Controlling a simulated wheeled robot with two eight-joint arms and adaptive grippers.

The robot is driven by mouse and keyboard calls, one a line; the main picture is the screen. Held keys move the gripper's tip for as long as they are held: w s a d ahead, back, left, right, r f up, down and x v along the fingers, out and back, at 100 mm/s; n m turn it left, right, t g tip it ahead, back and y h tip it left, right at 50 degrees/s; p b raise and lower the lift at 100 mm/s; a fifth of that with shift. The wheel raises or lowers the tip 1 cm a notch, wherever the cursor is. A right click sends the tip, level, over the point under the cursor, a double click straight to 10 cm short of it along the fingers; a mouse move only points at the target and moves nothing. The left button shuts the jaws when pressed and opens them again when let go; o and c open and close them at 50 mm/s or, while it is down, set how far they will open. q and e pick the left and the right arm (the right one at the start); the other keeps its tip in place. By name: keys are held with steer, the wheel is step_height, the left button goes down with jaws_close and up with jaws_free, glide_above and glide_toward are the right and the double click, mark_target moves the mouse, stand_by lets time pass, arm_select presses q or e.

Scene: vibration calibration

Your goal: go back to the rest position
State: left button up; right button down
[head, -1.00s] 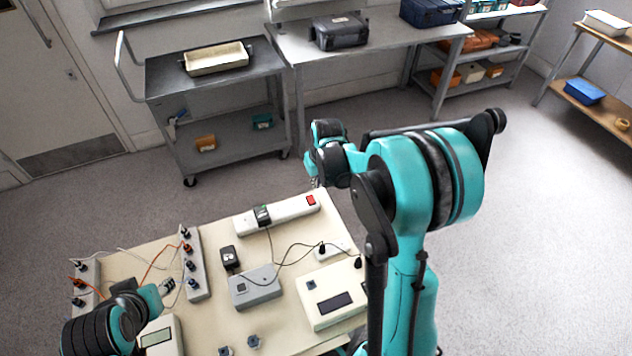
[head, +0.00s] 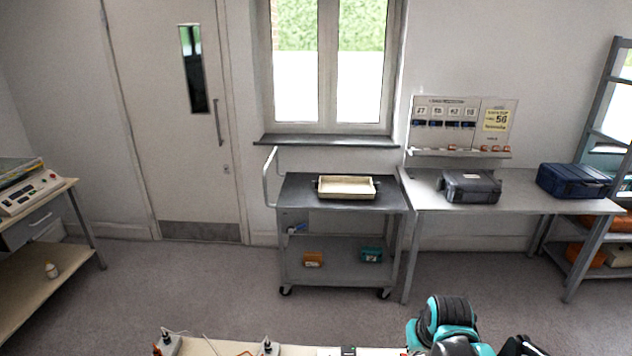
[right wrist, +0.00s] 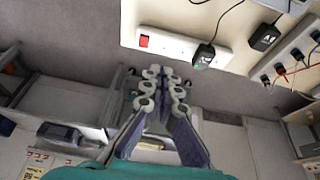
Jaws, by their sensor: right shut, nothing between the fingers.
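My right gripper (right wrist: 163,78) shows in the right wrist view with its two fingers together and nothing between them. In the head view the teal and black end of my right arm (head: 445,322) is at the bottom edge, right of the middle; its fingertips cannot be made out there. My left gripper is in neither current view. The worktable (head: 240,347) shows only as a strip at the bottom of the head view. In the right wrist view a white power strip (right wrist: 185,42) with a red switch lies on it, apart from my fingers.
A grey trolley (head: 300,200) with a cream tray (head: 347,187) stands beyond my worktable. To its right is a bench (head: 430,205) with a dark case (head: 468,187) and a blue case (head: 573,181). A side bench (head: 35,250) is at far left. Open floor lies between.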

steer(key=s+a+r+t, duration=0.1)
steer(key=s+a, duration=0.1)
steer(key=s, duration=0.4)
steer(key=s+a+r+t, duration=0.1)
steer(key=s+a, duration=0.2)
steer(key=s, duration=0.4)
steer(key=shift+r+t, duration=0.2)
steer(key=shift+t, duration=0.2)
